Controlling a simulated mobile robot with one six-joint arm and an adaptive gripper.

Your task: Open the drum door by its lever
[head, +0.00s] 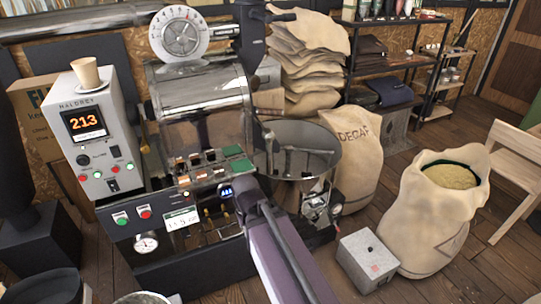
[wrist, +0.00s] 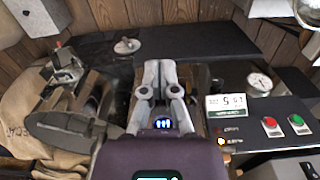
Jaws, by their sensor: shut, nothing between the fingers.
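The roaster's metal drum (head: 203,92) stands at the centre left in the head view, with a dark, glossy face (head: 208,132) below it. I cannot tell for sure which part is the door or its lever. A black handle (head: 281,16) sticks out to the right at the top of the roaster. My gripper (wrist: 160,66) is shut and empty in the wrist view, over the machine's dark front deck. In the head view my own arm mostly hides it, low in front of the roaster. It appears apart from the drum.
A round cooling tray (head: 298,150) stands right of the drum; it shows at left in the wrist view (wrist: 62,125). A control box (head: 98,130) with a cup (head: 87,72) on top is at left. Sacks and a grey box (head: 368,258) stand at right.

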